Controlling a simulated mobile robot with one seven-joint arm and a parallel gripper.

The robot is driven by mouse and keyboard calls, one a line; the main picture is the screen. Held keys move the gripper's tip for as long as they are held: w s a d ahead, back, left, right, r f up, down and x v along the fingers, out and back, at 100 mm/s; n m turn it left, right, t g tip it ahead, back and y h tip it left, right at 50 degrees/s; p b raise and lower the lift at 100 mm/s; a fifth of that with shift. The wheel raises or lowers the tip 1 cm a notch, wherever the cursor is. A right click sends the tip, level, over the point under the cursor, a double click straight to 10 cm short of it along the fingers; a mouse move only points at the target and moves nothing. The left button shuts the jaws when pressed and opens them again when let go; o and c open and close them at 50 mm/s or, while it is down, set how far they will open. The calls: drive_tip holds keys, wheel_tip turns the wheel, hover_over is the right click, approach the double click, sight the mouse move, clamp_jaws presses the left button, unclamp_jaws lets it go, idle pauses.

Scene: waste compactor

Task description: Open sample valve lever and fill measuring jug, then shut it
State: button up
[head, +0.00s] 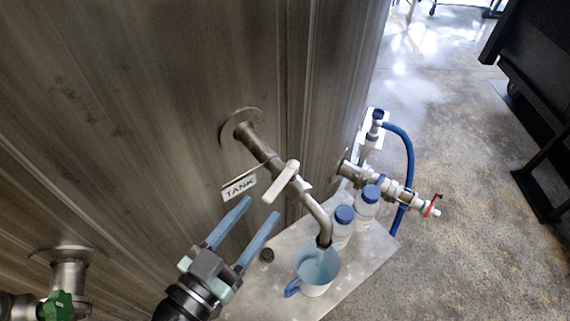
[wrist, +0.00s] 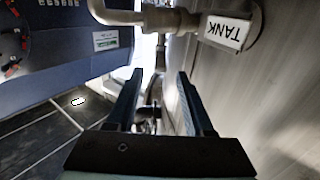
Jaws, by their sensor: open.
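The sample valve has a pale lever (head: 282,182) lying crosswise on a steel pipe (head: 315,211) that comes out of the tank wall and bends down. The measuring jug (head: 316,270), pale with a blue handle, stands on the metal shelf under the spout. Its inside looks light blue; I cannot tell how much liquid it holds or whether any flows. My gripper (head: 261,208) is open and empty, its blue-grey fingers pointing up near the lever's lower end. The wrist view shows both fingers (wrist: 159,73) apart with the pipe (wrist: 165,19) beyond them.
A TANK tag (head: 239,188) hangs by the pipe. Two white bottles with blue caps (head: 343,215) stand behind the jug. A red-handled valve (head: 431,206) and blue hose (head: 409,160) are right; a green-handled valve (head: 57,305) is lower left.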

sight(290, 169)
drive_tip(key=p+x, duration=0.3)
drive_tip(key=x, duration=0.7)
drive_tip(key=shift+r, duration=0.1)
clamp_jaws()
idle(1.1)
